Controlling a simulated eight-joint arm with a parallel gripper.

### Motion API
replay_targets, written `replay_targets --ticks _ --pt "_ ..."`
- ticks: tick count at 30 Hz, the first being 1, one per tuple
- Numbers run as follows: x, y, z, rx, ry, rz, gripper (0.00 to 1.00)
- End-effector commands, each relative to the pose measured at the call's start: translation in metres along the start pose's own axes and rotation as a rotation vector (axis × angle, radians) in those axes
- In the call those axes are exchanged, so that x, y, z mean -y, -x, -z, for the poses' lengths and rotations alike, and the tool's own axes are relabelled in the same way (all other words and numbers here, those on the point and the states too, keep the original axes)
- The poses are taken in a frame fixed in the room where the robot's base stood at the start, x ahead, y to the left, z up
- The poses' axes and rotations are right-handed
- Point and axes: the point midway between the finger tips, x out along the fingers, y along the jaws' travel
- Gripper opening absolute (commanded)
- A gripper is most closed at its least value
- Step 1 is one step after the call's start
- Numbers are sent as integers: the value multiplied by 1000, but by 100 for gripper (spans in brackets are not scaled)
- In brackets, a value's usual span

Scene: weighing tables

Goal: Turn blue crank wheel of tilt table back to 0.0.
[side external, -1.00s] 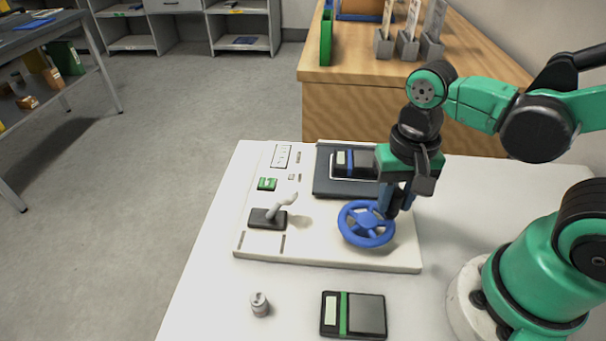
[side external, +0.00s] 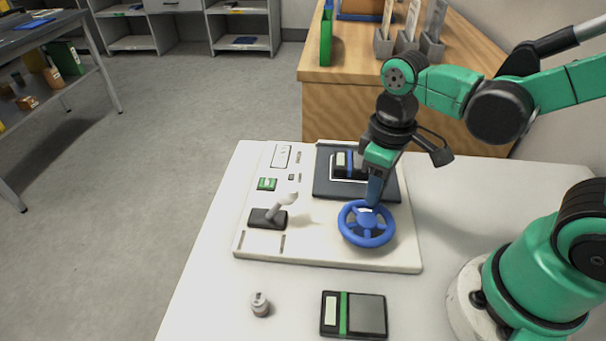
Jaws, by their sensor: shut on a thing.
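The blue crank wheel (side external: 366,238) lies at the front right of a white base panel (side external: 330,259). My gripper (side external: 371,204) points down at the wheel's far rim and is shut on it there; the fingertips are partly hidden. The dark tilt table plate (side external: 390,188) is behind the wheel on the same panel. A black and blue device (side external: 341,163) sits on the plate, partly hidden by my gripper. Any angle reading is too small to tell.
A grey lever on a black base (side external: 268,218) and a small green display (side external: 267,184) stand on the panel's left. A black and green scale (side external: 353,315) and a small metal weight (side external: 259,304) are in front. A wooden cabinet (side external: 350,115) stands behind. The white table's right middle is clear.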

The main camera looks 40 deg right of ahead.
Motion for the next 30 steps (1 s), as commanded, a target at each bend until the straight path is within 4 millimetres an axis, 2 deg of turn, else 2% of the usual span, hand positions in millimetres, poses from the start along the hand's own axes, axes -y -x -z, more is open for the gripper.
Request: replay_targets --ticks 12,30 --pt "2 0 9 0 257 -3 0" --pt "3 0 12 -1 326 -3 0"
